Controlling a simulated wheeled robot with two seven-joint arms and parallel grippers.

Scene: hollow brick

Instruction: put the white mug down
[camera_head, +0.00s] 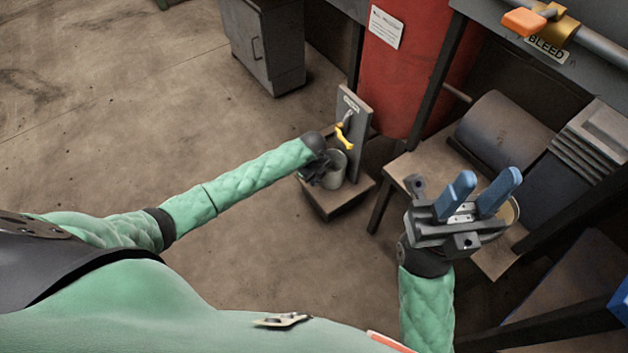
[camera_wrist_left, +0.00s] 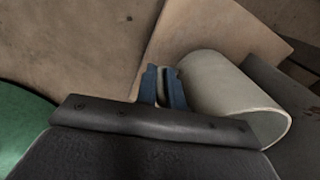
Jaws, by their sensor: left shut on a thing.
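The white mug (camera_head: 337,171) is at the small wooden stand (camera_head: 345,198), below a yellow tap handle (camera_head: 345,137). My left gripper (camera_head: 320,168) is at the mug's left side, partly covering it. In the left wrist view, the blue fingers of my left gripper (camera_wrist_left: 165,86) are shut beside the wall of the mug (camera_wrist_left: 232,92), with a thin pale part between them, apparently its handle. I cannot tell whether the mug's base touches the stand. My right gripper (camera_head: 486,193) has its blue fingers apart, with nothing seen between them.
An upright board (camera_head: 354,105) carries the tap at the back of the stand. A red cylinder (camera_head: 403,70) stands behind it. A wooden bench (camera_head: 408,163) is to the right, with a round pale container partly hidden behind my right gripper. Open floor (camera_head: 130,130) lies to the left.

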